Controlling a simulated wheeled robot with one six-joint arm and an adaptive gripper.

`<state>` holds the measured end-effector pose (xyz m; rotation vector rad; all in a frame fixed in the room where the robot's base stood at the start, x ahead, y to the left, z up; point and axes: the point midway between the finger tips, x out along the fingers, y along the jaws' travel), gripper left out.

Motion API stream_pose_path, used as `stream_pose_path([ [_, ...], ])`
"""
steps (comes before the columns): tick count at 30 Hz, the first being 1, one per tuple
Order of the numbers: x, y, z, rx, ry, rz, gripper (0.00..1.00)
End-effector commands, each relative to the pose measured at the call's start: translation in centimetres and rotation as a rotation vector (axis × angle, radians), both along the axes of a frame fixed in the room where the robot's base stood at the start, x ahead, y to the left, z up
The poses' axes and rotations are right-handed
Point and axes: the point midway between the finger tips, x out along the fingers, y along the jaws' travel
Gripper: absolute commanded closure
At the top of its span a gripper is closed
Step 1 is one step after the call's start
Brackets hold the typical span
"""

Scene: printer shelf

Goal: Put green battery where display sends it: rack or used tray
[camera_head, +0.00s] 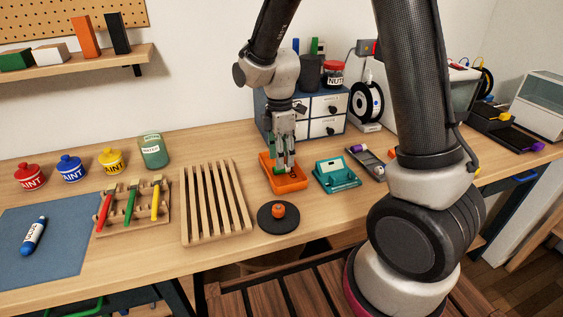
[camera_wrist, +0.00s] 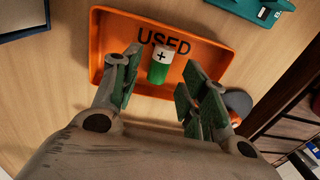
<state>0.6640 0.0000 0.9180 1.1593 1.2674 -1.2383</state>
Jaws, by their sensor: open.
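The green battery (camera_wrist: 159,70), with a white end marked plus, is in the orange tray (camera_wrist: 108,50) lettered USED. My open gripper (camera_wrist: 160,75) is over the tray, with one finger on each side of the battery and a visible gap to both. In the head view my gripper (camera_head: 286,168) points down into the orange tray (camera_head: 293,186) and mostly hides the battery. A teal device (camera_head: 336,174) stands right of the tray; its display reading is too small to make out. A grey holder (camera_head: 367,164) with a purple-ended item is farther right.
A slatted wooden rack (camera_head: 216,203) lies left of the tray. A black disc with an orange knob (camera_head: 278,213) sits in front. A drawer cabinet (camera_head: 326,112) stands behind my gripper. Paint pots, a marker holder (camera_head: 132,205) and a blue mat (camera_head: 45,250) fill the left.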

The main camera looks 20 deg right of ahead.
Motion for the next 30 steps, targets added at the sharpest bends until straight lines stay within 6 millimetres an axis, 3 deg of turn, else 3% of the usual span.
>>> stream_pose_path([
  [6, 0.4, 0.0, 5.2, 0.002, -0.005, 0.000, 0.56],
  [10, 0.5, 0.0, 7.7, 0.001, -0.004, -0.001, 0.56],
  [22, 0.2, -0.7, 10.7, 0.002, -0.013, -0.045, 0.56],
  [26, -2.1, -3.5, 13.8, 0.016, -0.073, -0.255, 0.56],
  [30, -7.1, -8.1, 17.9, 0.058, -0.168, -0.650, 0.56],
])
